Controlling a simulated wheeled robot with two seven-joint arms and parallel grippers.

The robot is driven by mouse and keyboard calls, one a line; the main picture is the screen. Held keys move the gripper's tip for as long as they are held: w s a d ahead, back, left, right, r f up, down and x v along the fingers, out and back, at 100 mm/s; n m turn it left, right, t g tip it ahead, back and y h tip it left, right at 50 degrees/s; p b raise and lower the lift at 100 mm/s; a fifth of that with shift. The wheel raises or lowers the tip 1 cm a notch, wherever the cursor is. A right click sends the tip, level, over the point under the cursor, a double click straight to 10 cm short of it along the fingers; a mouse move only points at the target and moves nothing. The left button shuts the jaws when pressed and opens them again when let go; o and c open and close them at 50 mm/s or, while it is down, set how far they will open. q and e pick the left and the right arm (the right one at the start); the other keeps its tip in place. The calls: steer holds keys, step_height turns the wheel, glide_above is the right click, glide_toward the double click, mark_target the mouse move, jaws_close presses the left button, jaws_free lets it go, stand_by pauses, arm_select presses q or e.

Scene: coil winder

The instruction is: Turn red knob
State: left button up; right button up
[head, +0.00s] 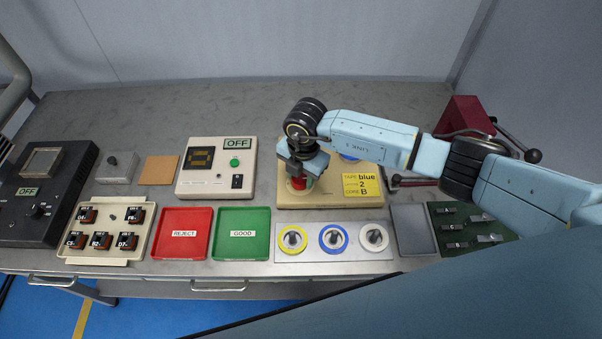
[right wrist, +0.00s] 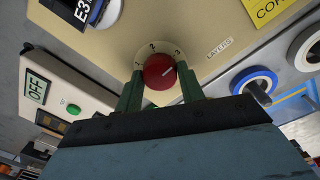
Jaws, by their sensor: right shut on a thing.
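The red knob (right wrist: 158,72) sits on the front of a beige panel (right wrist: 205,25), within a pale dial marked with numbers. A white line on the knob points toward the 3. My right gripper (right wrist: 160,88) is shut on the red knob, with one green finger on each side of it. In the head view the red knob (head: 298,183) shows just below my right gripper (head: 299,172), and the dial is mostly hidden. My left gripper is not in view.
A yellow card (head: 362,187) reading tape blue, 2, core B lies on the panel. In front are tape rolls, yellow (head: 292,238), blue (head: 334,237) and white (head: 373,237). Left are the green GOOD tray (head: 241,246) and red REJECT tray (head: 182,247). A red vise-like device (head: 466,116) stands behind my right arm.

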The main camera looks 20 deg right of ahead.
mark_target(304, 180)
steer(key=o, duration=1)
steer(key=shift+c, duration=0.2)
steer(key=shift+r, duration=0.15)
step_height(304, 180, up, 13)
steer(key=shift+s+d, duration=0.25)
